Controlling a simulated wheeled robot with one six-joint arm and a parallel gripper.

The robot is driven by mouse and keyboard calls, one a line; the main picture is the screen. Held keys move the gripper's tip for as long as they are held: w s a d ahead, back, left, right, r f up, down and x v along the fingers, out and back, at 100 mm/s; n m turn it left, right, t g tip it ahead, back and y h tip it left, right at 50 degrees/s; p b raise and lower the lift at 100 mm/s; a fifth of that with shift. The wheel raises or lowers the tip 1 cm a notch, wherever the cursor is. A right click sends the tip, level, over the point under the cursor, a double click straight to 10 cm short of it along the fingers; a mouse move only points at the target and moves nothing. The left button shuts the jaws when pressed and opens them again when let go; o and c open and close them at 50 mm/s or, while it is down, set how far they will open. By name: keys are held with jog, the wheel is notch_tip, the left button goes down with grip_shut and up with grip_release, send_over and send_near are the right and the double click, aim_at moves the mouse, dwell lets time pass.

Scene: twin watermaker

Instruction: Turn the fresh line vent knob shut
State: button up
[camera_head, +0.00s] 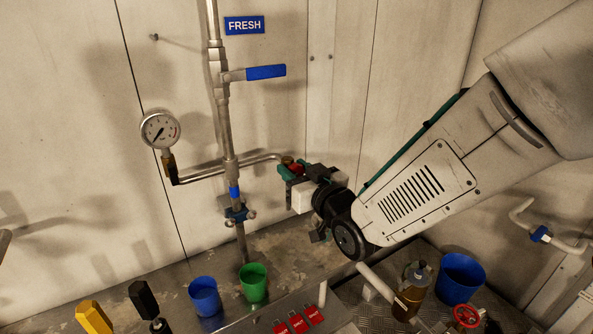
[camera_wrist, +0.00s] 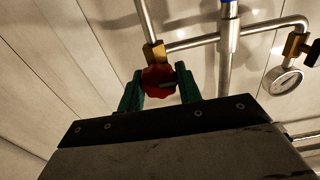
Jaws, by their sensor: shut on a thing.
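The fresh line vent knob is a red knob (camera_wrist: 158,78) on a brass fitting (camera_wrist: 154,52) at the end of a side pipe. My gripper (camera_wrist: 159,88) has its two green fingers on either side of the knob and is shut on it. In the head view the red knob (camera_head: 293,166) shows only in part at the pipe's right end, with my gripper (camera_head: 292,173) around it.
A blue lever (camera_head: 266,72) sits on the pipe above. A pressure gauge (camera_head: 160,130) is at the left, also in the wrist view (camera_wrist: 285,82). A blue cup (camera_head: 204,296) and a green cup (camera_head: 253,282) stand below. A red handwheel (camera_head: 466,316) and a blue bucket (camera_head: 460,278) are lower right.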

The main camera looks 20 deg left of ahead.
jog(key=o, duration=0.9)
jog(key=v, duration=0.8)
jog(key=shift+o, duration=0.4)
